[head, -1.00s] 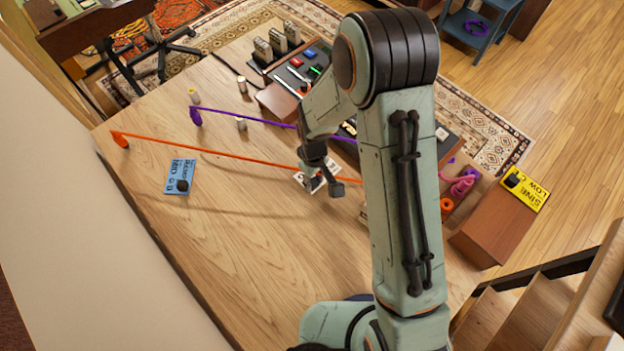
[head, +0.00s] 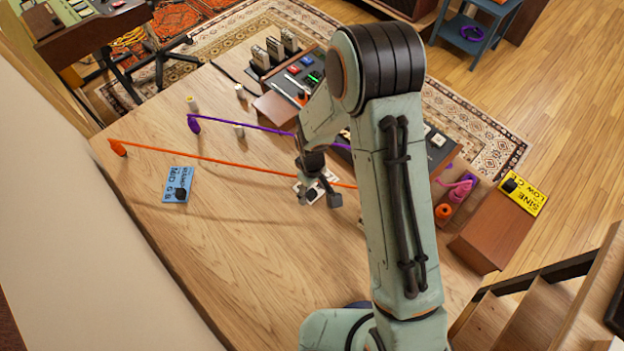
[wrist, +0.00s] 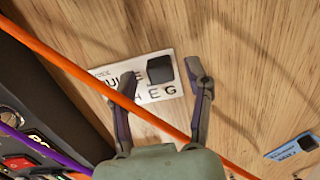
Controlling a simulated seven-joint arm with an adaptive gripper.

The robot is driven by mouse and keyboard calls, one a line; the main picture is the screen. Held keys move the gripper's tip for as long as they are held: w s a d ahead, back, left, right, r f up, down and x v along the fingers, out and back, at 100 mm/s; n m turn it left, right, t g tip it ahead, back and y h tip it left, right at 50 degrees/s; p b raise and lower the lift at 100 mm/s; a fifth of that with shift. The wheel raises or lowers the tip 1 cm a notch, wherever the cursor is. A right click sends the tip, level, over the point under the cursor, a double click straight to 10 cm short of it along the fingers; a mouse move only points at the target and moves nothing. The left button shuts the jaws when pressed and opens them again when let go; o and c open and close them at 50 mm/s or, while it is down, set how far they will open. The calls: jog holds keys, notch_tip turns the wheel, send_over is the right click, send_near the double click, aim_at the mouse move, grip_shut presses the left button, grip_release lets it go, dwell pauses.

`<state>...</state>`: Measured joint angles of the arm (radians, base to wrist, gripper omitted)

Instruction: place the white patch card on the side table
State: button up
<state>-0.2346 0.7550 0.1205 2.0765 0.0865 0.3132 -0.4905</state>
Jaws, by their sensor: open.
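The white patch card (wrist: 150,97) lies flat on the wooden desk, with dark lettering and a black knob. In the head view the card (head: 331,175) is mostly hidden behind my gripper (head: 319,197). In the wrist view my gripper (wrist: 164,79) is open and empty, its left finger across the card's lettering and its right finger just past the card's right edge. Contact cannot be told. A small blue side table (head: 469,34) stands on the floor at the upper right.
An orange cable (head: 230,162) stretches over the desk (head: 240,240) and crosses the gripper's area in the wrist view. A purple cable (head: 240,126) runs behind it. A blue card (head: 178,184) lies left. A yellow card (head: 524,193) sits on a wooden box.

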aim_at(312, 193)
notch_tip(312, 193, up, 11)
jog(key=s+d+r+m, duration=0.4)
jog(key=s+r, duration=0.2)
jog(key=s, duration=0.3)
jog(key=s+d+r+m, duration=0.3)
jog(key=s+d+r, duration=0.2)
jog(key=s, duration=0.4)
jog(key=shift+s+r+m+y, duration=0.4)
jog(key=shift+r, duration=0.25)
